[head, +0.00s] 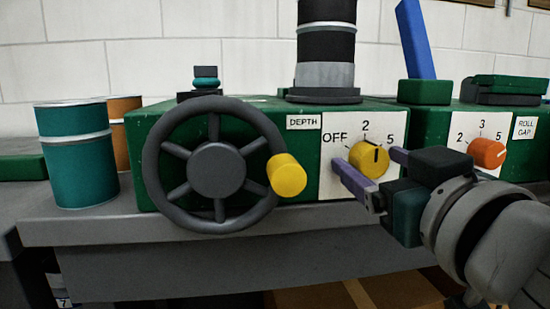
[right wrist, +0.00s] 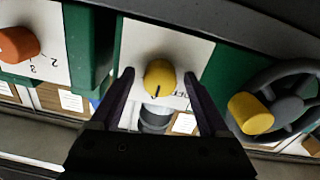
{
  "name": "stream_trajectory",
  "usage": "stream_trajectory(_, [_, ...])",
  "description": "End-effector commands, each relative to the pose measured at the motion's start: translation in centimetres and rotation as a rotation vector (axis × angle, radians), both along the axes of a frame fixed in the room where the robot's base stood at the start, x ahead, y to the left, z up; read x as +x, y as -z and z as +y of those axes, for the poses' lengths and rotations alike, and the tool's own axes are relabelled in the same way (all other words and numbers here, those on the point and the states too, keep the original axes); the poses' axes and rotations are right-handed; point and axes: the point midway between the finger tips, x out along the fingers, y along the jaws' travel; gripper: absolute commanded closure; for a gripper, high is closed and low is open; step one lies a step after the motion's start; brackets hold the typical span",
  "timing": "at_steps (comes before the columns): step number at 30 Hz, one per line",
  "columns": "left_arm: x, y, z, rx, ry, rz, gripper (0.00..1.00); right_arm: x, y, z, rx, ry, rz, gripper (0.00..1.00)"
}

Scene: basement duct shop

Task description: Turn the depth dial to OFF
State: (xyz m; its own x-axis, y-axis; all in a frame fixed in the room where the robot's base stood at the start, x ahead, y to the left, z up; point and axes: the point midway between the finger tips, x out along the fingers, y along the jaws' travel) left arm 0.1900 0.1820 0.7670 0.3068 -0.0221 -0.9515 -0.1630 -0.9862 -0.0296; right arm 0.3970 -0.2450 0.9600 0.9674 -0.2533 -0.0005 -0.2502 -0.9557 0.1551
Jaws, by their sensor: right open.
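The depth dial (head: 369,160) is a round yellow knob on a white plate (head: 338,187) marked OFF, 2 and 5, under a DEPTH label (head: 303,122). Its dark pointer line points roughly up, near the 2; the exact setting is hard to tell. The dial (right wrist: 159,78) also shows in the right wrist view, seen upside down, with OFF partly hidden at its lower right. My right gripper (head: 364,158) is open, its purple-grey fingers reaching toward the plate on either side of the dial. In the wrist view both fingers (right wrist: 159,80) look apart from the knob. My left gripper is not in view.
A dark handwheel (head: 217,170) with a yellow handle (head: 287,175) stands just left of the dial. An orange dial (head: 487,153) labelled ROLL GAP is on the right. Teal (head: 77,160) and orange (head: 124,106) cans stand at the left on the grey bench (head: 180,232).

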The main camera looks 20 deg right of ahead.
Motion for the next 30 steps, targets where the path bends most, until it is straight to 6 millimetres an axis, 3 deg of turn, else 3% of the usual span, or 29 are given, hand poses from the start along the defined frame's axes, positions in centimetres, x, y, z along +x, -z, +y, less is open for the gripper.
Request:
stream_trajectory(2, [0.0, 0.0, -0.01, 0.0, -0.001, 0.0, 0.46, -0.02, 0.01, 0.0, 0.0, 0.0, 0.0, 0.23])
stream_trajectory(22, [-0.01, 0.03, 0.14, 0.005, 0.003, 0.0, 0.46, -0.05, 0.0, 0.0, -0.001, 0.001, 0.0, 0.98])
stream_trajectory(30, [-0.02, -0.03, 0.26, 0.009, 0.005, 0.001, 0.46, -0.05, -0.01, -0.02, -0.012, 0.001, 0.003, 1.0])
